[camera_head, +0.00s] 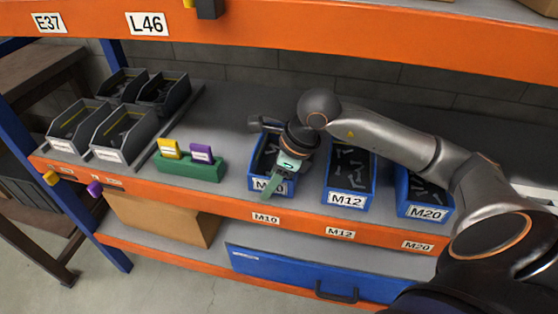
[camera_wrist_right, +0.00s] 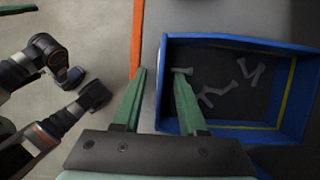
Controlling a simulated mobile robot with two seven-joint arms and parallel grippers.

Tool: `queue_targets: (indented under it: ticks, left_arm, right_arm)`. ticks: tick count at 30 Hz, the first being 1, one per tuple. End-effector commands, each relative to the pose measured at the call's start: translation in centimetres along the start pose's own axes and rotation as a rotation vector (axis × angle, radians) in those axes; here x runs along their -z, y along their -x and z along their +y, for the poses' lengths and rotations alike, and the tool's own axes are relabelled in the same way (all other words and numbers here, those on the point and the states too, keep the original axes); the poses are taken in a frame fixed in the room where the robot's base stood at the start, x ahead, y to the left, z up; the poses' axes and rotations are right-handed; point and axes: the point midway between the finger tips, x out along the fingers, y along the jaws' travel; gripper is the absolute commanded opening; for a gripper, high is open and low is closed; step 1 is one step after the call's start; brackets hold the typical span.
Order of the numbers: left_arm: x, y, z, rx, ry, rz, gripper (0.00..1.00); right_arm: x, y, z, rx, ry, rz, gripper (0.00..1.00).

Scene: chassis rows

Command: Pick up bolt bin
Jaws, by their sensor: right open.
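The blue bolt bin marked M10 (camera_head: 256,172) stands at the shelf's front edge in the head view, partly hidden by my right gripper. My right gripper (camera_head: 272,184) is open, pointing down at the bin's front. In the right wrist view, the bin (camera_wrist_right: 230,126) is open-topped with several grey bolts inside. The fingers of my right gripper (camera_wrist_right: 157,95) are apart, one outside the bin's near wall and the other overlapping the inner side in the picture. Contact with the wall cannot be told. My left gripper does not show clearly in either view.
Blue bins marked M12 (camera_head: 346,198) and M20 (camera_head: 424,212) stand to the right. A green holder (camera_head: 190,170) with yellow and purple tags is to the left, with several grey bins (camera_head: 125,135) beyond. An orange upper shelf beam (camera_head: 330,38) crosses above.

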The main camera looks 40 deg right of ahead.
Motion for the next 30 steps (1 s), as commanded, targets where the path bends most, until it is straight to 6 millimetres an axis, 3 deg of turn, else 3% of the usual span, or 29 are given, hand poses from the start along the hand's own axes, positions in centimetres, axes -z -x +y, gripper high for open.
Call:
queue_targets:
  ticks: [7, 18, 30]
  left_arm:
    - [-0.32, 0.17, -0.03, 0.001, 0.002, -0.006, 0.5]
    - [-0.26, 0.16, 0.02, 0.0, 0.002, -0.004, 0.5]
    - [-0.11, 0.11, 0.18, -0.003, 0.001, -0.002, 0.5]
  right_arm:
    - [-0.02, -0.12, 0.0, 0.0, 0.0, 0.0, 0.4]
    - [-0.02, -0.09, 0.01, 0.0, 0.0, -0.001, 0.0]
    - [-0.03, -0.08, 0.01, 0.0, 0.0, -0.001, 0.0]
